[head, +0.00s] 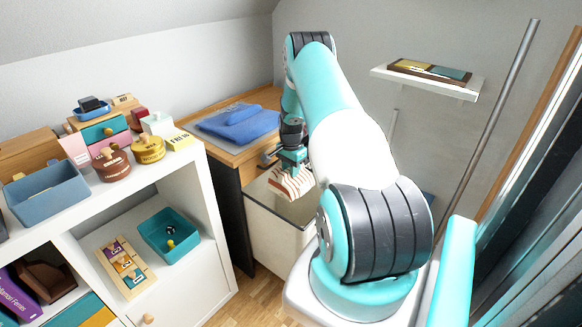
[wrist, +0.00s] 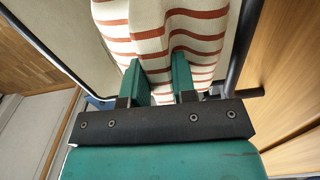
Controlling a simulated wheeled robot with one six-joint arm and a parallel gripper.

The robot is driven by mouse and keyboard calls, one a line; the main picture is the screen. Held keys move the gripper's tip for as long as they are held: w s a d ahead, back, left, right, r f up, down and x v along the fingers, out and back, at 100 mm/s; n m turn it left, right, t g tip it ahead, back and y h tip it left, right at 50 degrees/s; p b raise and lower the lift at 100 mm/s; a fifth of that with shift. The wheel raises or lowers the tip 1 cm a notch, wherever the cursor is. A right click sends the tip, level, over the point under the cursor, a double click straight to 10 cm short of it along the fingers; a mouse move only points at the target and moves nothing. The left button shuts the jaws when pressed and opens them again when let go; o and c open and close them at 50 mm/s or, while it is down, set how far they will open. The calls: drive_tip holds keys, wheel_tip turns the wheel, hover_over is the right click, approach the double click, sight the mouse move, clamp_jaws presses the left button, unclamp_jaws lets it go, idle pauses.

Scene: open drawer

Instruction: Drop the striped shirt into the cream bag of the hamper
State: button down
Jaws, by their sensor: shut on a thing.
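The striped shirt, white with rust-red stripes, hangs from my gripper (head: 291,166). In the wrist view the shirt (wrist: 150,25) fills the space between and beyond the two green fingers of my gripper (wrist: 161,75), which is shut on it. In the head view the shirt (head: 291,183) hangs at the top opening of the hamper. The cream bag (head: 268,243) of the hamper shows below and in front of the shirt. Its cream fabric also shows in the wrist view (wrist: 62,28), beside the shirt, with a dark frame rail. My arm hides the hamper's right part.
A wooden-topped cabinet (head: 262,97) with folded blue cloth (head: 240,122) stands behind the hamper. A white shelf unit (head: 205,195) with boxes and stamps is at left. A wall shelf (head: 425,82) and a slanted metal pole (head: 497,110) are at right.

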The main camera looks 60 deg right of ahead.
drive_tip(key=shift+f, duration=0.2)
drive_tip(key=c, duration=0.8)
unclamp_jaws()
drive_tip(key=shift+c, duration=0.2)
wheel_tip(320, 180, up, 17)
drive_tip(key=p, duration=0.2)
drive_tip(key=shift+r, duration=0.2)
